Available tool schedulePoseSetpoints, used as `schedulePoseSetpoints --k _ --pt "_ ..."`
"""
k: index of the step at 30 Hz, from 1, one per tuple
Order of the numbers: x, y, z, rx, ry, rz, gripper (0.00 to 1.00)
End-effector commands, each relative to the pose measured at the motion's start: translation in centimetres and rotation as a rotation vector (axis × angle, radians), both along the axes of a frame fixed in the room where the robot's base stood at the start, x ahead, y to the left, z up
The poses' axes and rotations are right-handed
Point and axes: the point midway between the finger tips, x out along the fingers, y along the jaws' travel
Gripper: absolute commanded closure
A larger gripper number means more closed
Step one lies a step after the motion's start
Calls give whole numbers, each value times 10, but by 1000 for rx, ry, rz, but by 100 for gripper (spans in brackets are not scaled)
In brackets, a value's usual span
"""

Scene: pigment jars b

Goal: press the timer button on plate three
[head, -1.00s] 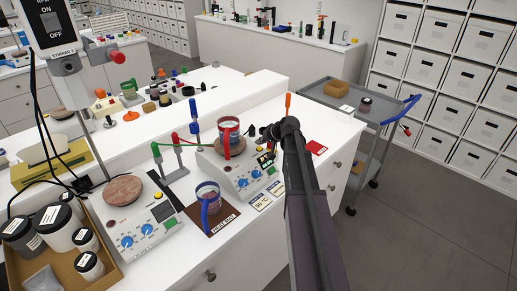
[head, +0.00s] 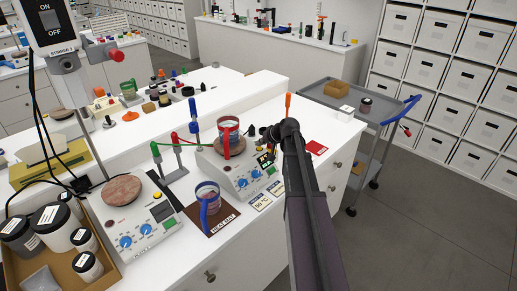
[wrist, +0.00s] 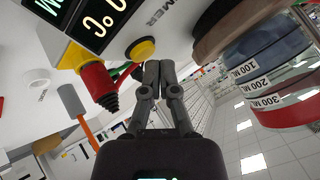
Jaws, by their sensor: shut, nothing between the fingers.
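A white hot plate (head: 232,170) with blue knobs and a dark display stands in the middle of the bench in the head view. A blue-and-red marked beaker (head: 231,130) sits on its round top; the beaker also shows in the wrist view (wrist: 265,70). In the wrist view a round yellow button (wrist: 141,50) lies beside the word TIMER and the lit display (wrist: 100,25). My gripper (wrist: 153,66) is shut and empty, its tips right by the button; I cannot tell whether they touch. In the head view my gripper (head: 262,131) is small and dark beside the plate. The plate's number is not readable.
A second hot plate (head: 150,228) with a bare top is at the left. A grey cart (head: 345,100) is at the right.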

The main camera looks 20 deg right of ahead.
Motion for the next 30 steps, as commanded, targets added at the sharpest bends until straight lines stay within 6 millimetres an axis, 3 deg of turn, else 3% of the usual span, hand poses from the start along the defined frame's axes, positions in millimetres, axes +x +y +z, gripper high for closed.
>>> schedulePoseSetpoints --k 30 --pt "0 1 -9 -1 1 1 100"
